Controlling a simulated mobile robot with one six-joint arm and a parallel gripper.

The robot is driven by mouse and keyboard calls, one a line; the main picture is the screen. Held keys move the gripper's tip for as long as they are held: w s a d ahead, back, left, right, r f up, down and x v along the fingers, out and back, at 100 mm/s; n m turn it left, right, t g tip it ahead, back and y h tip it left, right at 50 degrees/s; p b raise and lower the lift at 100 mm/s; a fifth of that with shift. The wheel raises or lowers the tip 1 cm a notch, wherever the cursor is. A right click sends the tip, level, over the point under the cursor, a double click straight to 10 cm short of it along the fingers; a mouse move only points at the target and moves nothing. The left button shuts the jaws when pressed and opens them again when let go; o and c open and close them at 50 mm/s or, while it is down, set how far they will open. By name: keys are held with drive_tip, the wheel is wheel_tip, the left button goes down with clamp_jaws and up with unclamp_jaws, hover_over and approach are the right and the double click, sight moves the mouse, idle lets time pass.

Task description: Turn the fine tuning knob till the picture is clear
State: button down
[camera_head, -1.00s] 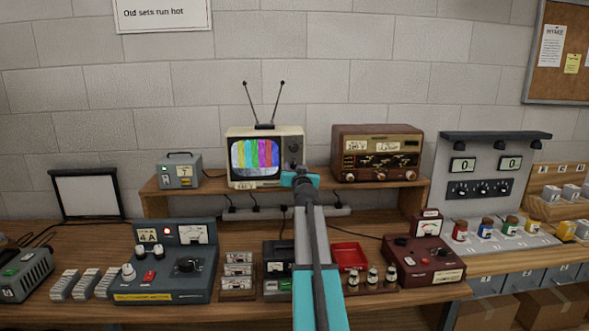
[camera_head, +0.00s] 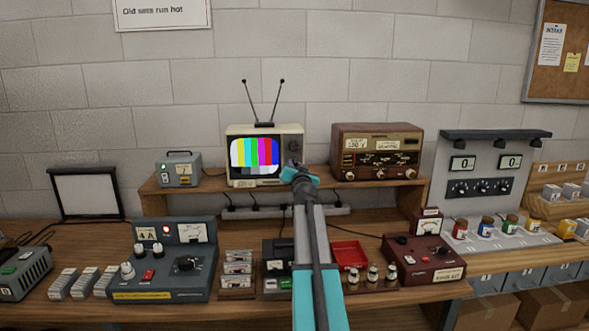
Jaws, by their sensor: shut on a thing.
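The small cream television (camera_head: 239,180) with two antenna rods stands on the wooden shelf. Its screen (camera_head: 255,156) shows clean, bright vertical colour bars with a dark band below. My gripper (camera_head: 291,167) is at the right side of the television's front, over the knob panel. It is shut on a knob there, which the gripper and arm mostly hide. I cannot see the knob's exact angle.
A brown radio (camera_head: 376,152) stands to the right on the same shelf (camera_head: 321,187), and a small grey box (camera_head: 179,170) to the left. Test panels, including a blue-grey one (camera_head: 165,285), and a red tray (camera_head: 349,256) crowd the bench below.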

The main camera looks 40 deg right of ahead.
drive_tip(key=shift+m, duration=0.6)
drive_tip(key=c, duration=1.5)
unclamp_jaws()
drive_tip(key=shift+c, duration=0.2)
drive_tip(key=shift+s, duration=0.1)
drive_tip(key=b+v, duration=0.3)
drive_tip(key=v, duration=1)
drive_tip(key=shift+s+a, duration=0.2)
